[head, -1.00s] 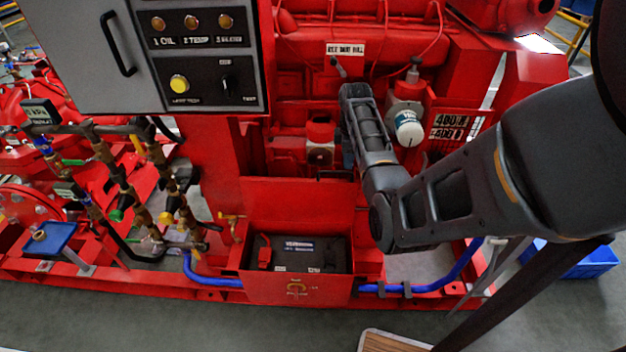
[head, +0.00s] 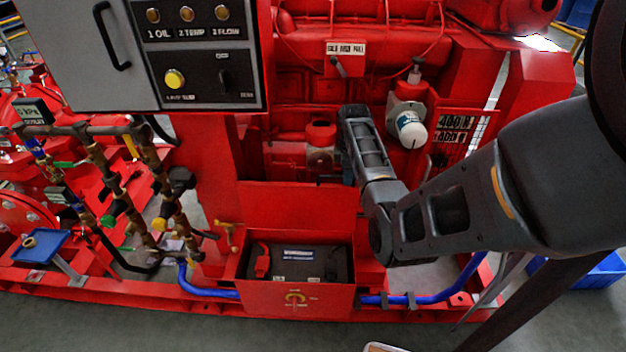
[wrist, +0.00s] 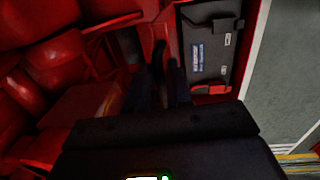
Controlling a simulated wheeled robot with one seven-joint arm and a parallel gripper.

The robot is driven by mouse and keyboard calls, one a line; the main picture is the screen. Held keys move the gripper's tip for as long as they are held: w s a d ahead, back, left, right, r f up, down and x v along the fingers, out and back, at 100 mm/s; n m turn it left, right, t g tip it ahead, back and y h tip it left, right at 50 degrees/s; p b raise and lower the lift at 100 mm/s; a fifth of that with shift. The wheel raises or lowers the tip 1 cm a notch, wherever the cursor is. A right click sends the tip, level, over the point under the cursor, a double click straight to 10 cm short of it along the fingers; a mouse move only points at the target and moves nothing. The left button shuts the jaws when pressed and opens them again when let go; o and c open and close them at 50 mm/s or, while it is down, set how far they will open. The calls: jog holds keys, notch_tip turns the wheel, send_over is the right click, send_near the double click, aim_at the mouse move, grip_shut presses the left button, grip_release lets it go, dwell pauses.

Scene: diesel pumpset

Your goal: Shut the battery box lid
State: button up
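The red battery box (head: 290,298) stands low at the front of the pumpset frame, open at the top, with a black battery (head: 302,262) inside. Its red lid (head: 297,208) stands raised behind the opening. In the wrist view the battery (wrist: 212,45) shows at the upper right. My gripper (wrist: 165,72) shows there as two dark fingers with a narrow gap and nothing clearly held between them. They point toward red metal left of the battery; contact with the lid cannot be told.
A grey control panel (head: 160,60) overhangs at upper left. Brass valves and pipes (head: 150,195) stand left of the box. A blue hose (head: 430,297) runs along the frame on the right. Grey floor (head: 150,325) lies clear in front.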

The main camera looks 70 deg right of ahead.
grip_shut()
jog(key=shift+a, duration=0.15)
jog(key=shift+s+a+f+p, duration=0.1)
jog(key=shift+s+a+p, duration=0.1)
jog(key=shift+a+p, duration=0.3)
jog(key=shift+s+a+f+p, duration=0.1)
jog(key=shift+s+a+p, duration=0.05)
jog(key=shift+a+p, duration=0.3)
jog(key=shift+a, duration=0.1)
jog(key=shift+s+a+f+p, duration=0.1)
jog(key=shift+s+a+p, duration=0.15)
jog(key=shift+a+p, duration=0.65)
